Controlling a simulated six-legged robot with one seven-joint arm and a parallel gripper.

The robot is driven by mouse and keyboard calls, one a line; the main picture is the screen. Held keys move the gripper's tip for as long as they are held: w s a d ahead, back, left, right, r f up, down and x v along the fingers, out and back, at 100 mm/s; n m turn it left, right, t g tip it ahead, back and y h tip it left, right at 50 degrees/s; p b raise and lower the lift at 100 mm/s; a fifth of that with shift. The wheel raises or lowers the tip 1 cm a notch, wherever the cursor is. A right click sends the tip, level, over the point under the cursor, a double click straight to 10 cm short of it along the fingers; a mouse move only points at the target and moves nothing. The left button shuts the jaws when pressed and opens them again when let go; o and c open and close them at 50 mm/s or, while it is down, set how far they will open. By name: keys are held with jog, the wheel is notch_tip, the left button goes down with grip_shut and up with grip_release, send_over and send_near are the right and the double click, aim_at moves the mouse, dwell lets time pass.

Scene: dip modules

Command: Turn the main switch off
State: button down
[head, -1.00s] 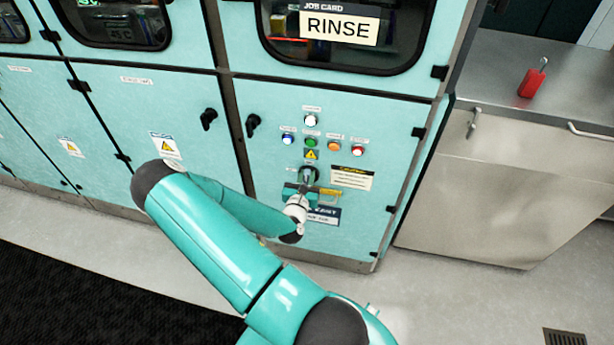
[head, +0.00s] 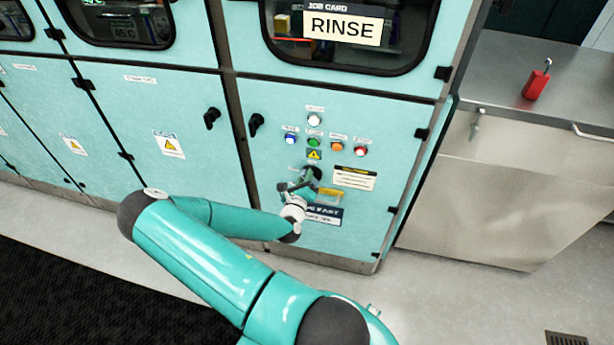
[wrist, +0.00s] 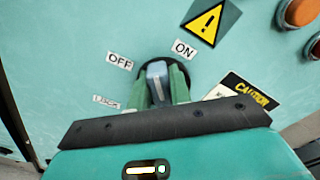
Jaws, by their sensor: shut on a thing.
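The main switch has a grey-blue handle with a white line (wrist: 157,82) on a round black base. In the head view the switch (head: 314,171) is mostly hidden behind my gripper (head: 304,182). In the wrist view the green fingers of my gripper (wrist: 159,95) are shut on the handle, one on each side. The handle's white line points between the OFF label (wrist: 119,61) and the ON label (wrist: 184,48). A third label (wrist: 105,102), apparently LOCK, sits lower left.
Several round buttons (head: 314,142) and a yellow warning triangle (head: 314,155) sit above the switch. A caution label (head: 354,178) is right of it. A door handle (head: 256,124) protrudes to the upper left. A red padlock-like object (head: 535,84) stands on the steel counter (head: 575,75).

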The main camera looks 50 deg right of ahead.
jog(key=n, duration=0.4)
jog(key=shift+w+a+f+n, duration=0.1)
jog(key=shift+w+f+n, duration=0.15)
jog(key=shift+n, duration=0.15)
jog(key=shift+w+f+n, duration=0.1)
jog(key=shift+f+n, duration=0.15)
jog(key=shift+n, duration=1)
jog(key=shift+f+n, duration=0.2)
jog(key=shift+n, duration=1.05)
jog(key=c, duration=1.3)
grip_release()
jog(key=shift+a, duration=0.15)
jog(key=v, duration=1.3)
jog(key=shift+s+a, duration=0.2)
jog(key=shift+a, duration=0.05)
